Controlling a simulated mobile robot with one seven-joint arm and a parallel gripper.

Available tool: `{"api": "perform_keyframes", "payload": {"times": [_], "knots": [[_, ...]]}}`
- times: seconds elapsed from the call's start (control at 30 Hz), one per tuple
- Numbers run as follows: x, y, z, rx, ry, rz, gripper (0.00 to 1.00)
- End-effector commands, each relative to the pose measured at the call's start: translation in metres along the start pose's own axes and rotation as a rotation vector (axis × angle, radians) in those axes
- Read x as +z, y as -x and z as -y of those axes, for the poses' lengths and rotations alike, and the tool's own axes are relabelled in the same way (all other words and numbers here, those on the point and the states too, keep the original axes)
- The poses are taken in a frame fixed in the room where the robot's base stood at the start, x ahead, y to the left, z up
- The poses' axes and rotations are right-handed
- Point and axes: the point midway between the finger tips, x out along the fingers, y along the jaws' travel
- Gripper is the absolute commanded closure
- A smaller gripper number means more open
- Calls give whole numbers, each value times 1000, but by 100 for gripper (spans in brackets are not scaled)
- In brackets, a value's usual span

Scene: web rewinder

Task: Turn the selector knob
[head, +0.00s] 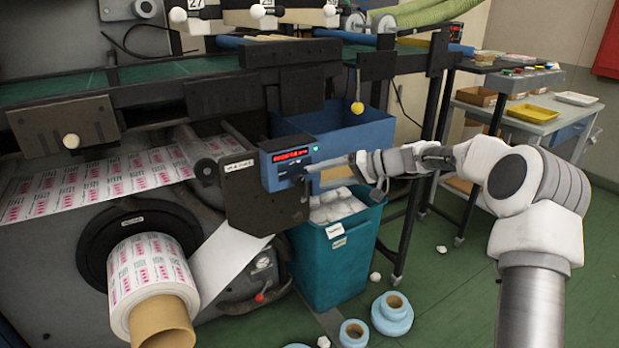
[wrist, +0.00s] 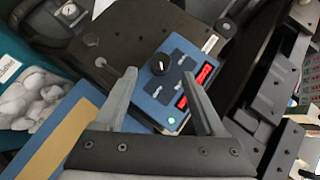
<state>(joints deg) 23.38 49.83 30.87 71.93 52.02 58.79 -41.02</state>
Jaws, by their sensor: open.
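The selector knob (wrist: 159,66) is a round black knob with a pale pointer mark. It sits on the face of a blue control box (wrist: 150,102) with red displays and a lit green button (wrist: 172,120). In the head view the box (head: 276,172) shows a red display, and my gripper hides the knob there. My gripper (wrist: 160,76) is open and empty, facing the panel. In the wrist view the knob appears between its two fingertips. I cannot tell how far short of the knob they are. In the head view my gripper (head: 320,168) is at the box's right side.
A dark plate (head: 262,205) carries the box. A teal bin (head: 335,265) of white scraps stands below my gripper, with a blue crate (head: 350,135) behind. A printed roll (head: 150,275) is at left. Blue rolls (head: 392,312) lie on the green floor.

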Motion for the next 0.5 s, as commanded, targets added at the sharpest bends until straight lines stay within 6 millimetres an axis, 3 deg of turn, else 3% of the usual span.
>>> {"api": "perform_keyframes", "payload": {"times": [0.03,0.3,0.5], "knots": [[-2,16,2,3,0,-5,28],[-1,80,1,2,1,-3,28],[-1,110,1,0,0,-2,28]]}}
